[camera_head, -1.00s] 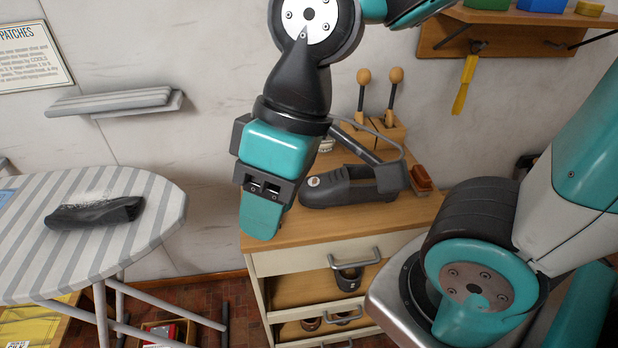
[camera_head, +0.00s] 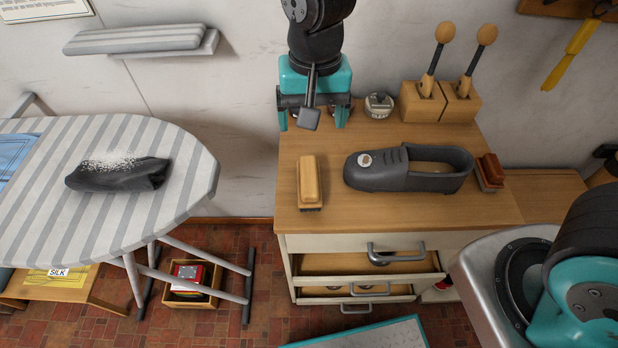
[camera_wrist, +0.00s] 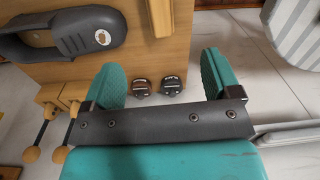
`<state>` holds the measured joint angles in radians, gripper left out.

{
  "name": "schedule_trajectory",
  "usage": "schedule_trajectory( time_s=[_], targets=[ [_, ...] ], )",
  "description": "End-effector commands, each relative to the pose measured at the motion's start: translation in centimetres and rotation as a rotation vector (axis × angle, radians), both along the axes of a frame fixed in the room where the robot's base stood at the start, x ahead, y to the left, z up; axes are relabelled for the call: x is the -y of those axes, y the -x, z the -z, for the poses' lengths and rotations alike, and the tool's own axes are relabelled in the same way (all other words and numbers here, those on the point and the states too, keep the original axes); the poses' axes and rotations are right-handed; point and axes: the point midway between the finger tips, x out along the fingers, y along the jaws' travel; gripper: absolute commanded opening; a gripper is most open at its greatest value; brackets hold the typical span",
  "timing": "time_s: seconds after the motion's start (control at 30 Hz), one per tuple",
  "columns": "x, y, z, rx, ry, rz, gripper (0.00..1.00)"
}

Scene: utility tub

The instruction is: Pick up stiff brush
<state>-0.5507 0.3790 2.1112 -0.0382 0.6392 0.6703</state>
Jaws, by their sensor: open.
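Two brushes lie on the wooden cabinet top; I cannot tell by looks which is the stiff one. A tan-handled brush (camera_head: 309,180) with dark bristles underneath lies near the left edge, left of the grey shoe. A red-brown brush (camera_head: 490,171) with pale bristles sits at the shoe's heel. My gripper (camera_head: 312,118) is open and empty over the back left of the top, behind the tan brush. In the wrist view my spread fingers (camera_wrist: 161,64) have two small round tins (camera_wrist: 143,87) beyond them, and the tan brush (camera_wrist: 160,16) shows partly at the top edge.
The grey shoe (camera_head: 408,169) stands mid-top. Behind it are a tin (camera_head: 379,105) and wooden blocks (camera_head: 440,103) holding knobbed handles. Drawers (camera_head: 365,265) stand partly open below. A striped ironing board (camera_head: 100,222) with a dark cloth is at left. The front strip of the top is clear.

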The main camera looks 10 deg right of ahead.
Motion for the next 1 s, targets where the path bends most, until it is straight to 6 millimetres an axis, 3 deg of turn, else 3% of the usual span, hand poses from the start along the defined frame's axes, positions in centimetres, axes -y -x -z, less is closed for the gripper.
schedule_trajectory(
  time_s=[0.23, 0.6, 1.0],
  targets=[
    [-0.8, -0.8, 3.7, 0.001, 0.038, 0.061, 0.83],
    [-0.8, -0.8, 11.7, 0.002, 0.036, 0.057, 0.83],
    [-0.5, -0.6, 15.6, 0.001, 0.036, 0.057, 0.83]
  ],
)
